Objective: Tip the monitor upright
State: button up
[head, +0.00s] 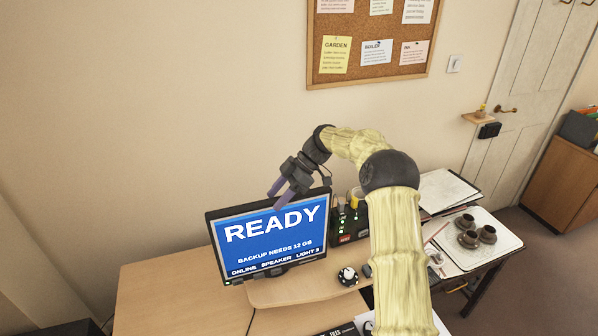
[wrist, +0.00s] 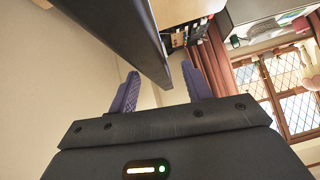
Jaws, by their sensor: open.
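The monitor (head: 266,238) stands at the back of the desk with its blue screen facing me, reading "READY". Its screen looks close to upright; I cannot tell its exact backward tilt, and its foot is hidden. My gripper (head: 281,187) is at the monitor's top edge, fingers pointing down and toward the left. In the wrist view my gripper (wrist: 160,88) is open, and the dark edge of the monitor (wrist: 125,35) reaches between the two purple fingers. I cannot tell whether either finger touches it.
A black organiser (head: 347,222) with a yellow roll stands right of the monitor. A small black-and-white item (head: 347,276) is on the desk (head: 165,290) in front. A white tray (head: 500,258) with dark cups lies at the right. The desk's left part is clear.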

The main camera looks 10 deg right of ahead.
jog(key=v, duration=1.1)
jog(key=shift+w+b, duration=0.1)
jog(key=shift+b, duration=0.2)
jog(key=p+v, duration=0.5)
